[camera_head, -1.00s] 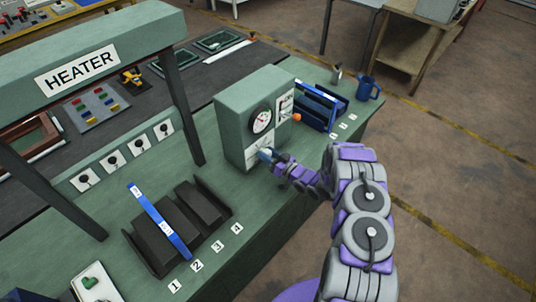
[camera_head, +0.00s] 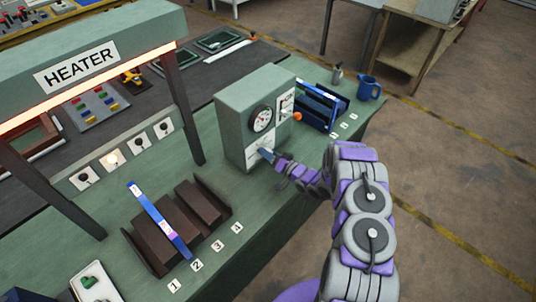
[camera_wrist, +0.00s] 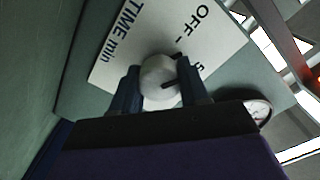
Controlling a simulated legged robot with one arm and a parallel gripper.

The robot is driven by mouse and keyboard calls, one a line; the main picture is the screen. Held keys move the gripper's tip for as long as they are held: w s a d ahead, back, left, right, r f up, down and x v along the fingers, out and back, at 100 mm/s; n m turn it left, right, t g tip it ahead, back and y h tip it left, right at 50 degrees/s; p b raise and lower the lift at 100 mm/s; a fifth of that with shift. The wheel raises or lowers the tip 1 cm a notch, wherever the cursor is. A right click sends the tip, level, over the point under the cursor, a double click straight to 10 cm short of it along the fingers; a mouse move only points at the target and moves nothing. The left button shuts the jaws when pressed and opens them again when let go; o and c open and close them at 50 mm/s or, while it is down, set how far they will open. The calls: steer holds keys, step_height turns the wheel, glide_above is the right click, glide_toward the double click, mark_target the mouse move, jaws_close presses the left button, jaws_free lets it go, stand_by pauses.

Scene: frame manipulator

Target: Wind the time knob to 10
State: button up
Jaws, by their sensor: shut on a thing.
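The time knob (camera_wrist: 158,80) is a round light-grey knob with a dark pointer mark, on a white plate (camera_wrist: 117,63) lettered "TIME min" and "OFF". My gripper (camera_wrist: 160,88) is shut on the knob, with one finger on each side. In the head view my gripper (camera_head: 268,155) is at the lower front of the green control box (camera_head: 235,125), and the knob is mostly hidden behind it. The pointer lies towards the right finger in the wrist view. A 10 mark cannot be seen; a partly covered "5" shows by the right finger.
A round dial (camera_head: 262,118) and an orange knob (camera_head: 297,117) are on the box above and right of my gripper.

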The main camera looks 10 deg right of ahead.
steer(key=m, duration=0.4)
steer(key=shift+w+d+m, duration=0.1)
steer(key=shift+d+m, duration=0.1)
steer(key=shift+m, duration=0.1)
steer(key=m, duration=0.4)
steer(key=shift+f+m, duration=0.1)
steer(key=shift+m, duration=0.2)
steer(key=m, duration=0.5)
steer(key=shift+f, duration=0.15)
steer(key=shift+f+m, duration=0.1)
steer(key=shift+m, duration=1.8)
steer(key=shift+s+f+m, duration=0.15)
steer(key=shift+s+m, duration=0.05)
steer(key=shift+m, duration=0.1)
